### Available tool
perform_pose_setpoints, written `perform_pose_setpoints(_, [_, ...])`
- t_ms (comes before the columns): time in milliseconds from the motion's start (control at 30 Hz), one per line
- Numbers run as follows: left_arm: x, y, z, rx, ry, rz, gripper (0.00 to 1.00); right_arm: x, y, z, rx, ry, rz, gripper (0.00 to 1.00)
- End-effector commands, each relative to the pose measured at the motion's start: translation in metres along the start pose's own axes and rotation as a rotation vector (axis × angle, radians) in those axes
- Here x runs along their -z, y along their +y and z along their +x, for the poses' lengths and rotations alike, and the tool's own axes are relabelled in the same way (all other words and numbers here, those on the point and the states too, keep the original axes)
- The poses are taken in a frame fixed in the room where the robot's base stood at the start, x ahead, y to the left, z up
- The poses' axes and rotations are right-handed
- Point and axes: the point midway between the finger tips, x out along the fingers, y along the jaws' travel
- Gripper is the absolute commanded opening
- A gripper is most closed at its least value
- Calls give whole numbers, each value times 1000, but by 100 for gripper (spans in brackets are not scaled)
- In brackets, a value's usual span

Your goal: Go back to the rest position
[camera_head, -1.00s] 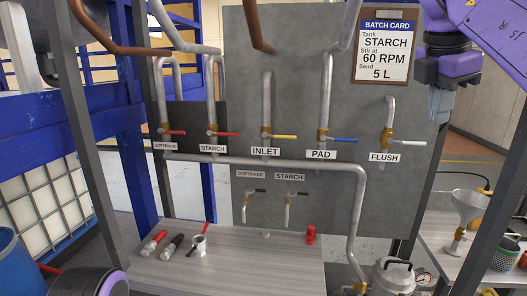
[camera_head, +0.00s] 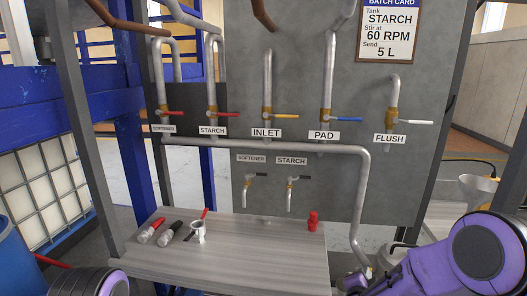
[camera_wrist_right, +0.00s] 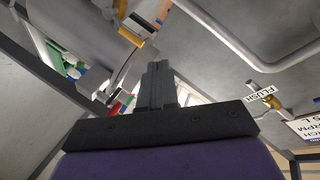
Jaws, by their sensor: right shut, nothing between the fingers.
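My right arm (camera_head: 470,255) reaches in from the lower right of the head view. My right gripper (camera_head: 356,284) is low by the bottom of the grey pipe, right of the bench, and only partly shows. In the right wrist view its fingers (camera_wrist_right: 157,75) are together with nothing between them. A purple part of my left arm (camera_head: 90,283) shows at the lower left edge of the head view. My left gripper is out of view.
The grey panel (camera_head: 235,170) carries pipes and valves with red, yellow, blue and white handles. A funnel (camera_head: 478,188) stands at right. A blue drum (camera_head: 15,262) is at left.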

Motion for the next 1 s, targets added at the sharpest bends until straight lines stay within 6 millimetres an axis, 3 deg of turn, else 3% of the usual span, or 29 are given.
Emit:
perform_pose_setpoints(33, [-4, 1, 10, 0, 0, 0, 0, -28, 45, -11, -35, -85, -104, 0])
perform_pose_setpoints(100, [-7, 2, 16, 0, 0, 0, 0, -55, 99, -32, -79, -204, -238, 0])
perform_pose_setpoints(233, [-12, 3, 30, 0, 0, 0, 0, -92, 200, -85, -175, -425, -453, 0])
perform_pose_setpoints(400, [-21, 4, 50, 0, 0, 0, 0, -106, 322, -169, -331, -671, -654, 0])
perform_pose_setpoints(500, [-25, 6, 61, 0, 0, 0, 0, -102, 374, -206, -421, -748, -724, 0])
perform_pose_setpoints(633, [-29, 6, 71, 0, 0, 0, 0, -106, 411, -226, -481, -792, -766, 0])
perform_pose_setpoints(1000, [-29, 6, 70, 0, 0, 0, 0, -106, 416, -231, -492, -802, -769, 0])
